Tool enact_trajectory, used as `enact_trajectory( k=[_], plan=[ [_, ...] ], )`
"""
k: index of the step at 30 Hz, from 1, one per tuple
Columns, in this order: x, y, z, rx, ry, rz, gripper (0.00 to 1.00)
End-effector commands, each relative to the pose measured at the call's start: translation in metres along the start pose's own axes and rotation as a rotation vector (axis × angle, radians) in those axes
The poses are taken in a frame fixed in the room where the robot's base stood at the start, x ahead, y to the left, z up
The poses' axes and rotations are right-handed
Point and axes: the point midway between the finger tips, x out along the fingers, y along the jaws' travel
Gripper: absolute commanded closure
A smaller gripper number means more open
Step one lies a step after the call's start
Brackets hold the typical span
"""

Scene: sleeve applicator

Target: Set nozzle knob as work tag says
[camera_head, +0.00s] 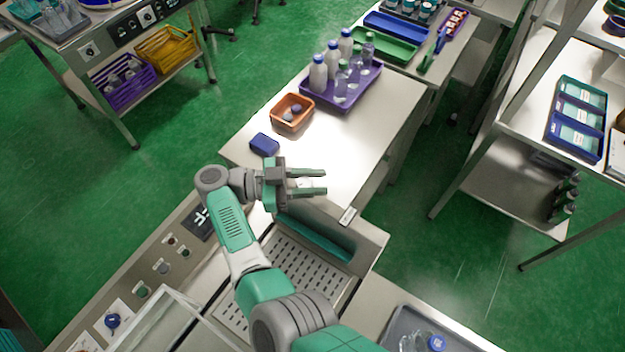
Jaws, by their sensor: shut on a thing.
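My gripper (322,182) is above the near part of the steel table, its two fingers pointing right. It is shut on a small pale thing (305,182) that barely shows between the fingers; I cannot tell what it is. A blue knob (112,321) sits on a white plate on the machine's panel at the lower left, well away from my gripper. Its setting is too small to read. A small white tag (348,216) is at the table's near edge, its writing unreadable; I cannot tell whether it is the work tag.
A slotted steel plate (290,264) lies below my gripper. On the table (372,133) are a blue box (264,144), an orange bin (279,123) and a purple tray (318,99) of bottles.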

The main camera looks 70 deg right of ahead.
Motion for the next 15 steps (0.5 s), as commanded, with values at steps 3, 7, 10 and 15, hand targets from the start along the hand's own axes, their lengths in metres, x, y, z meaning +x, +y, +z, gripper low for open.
enact_trajectory(
  k=[3, 7, 10, 15],
  plan=[
    [0.0001, -0.0001, -0.0022, 0.004, 0.002, 0.003, 0.66],
    [0.0001, -0.0001, -0.0017, 0.003, 0.001, 0.002, 0.48],
    [0.0001, -0.0001, -0.0012, 0.002, 0.001, 0.001, 0.48],
    [-0.0025, -0.0003, 0.0004, 0.002, 0.000, 0.001, 0.48]
  ],
)
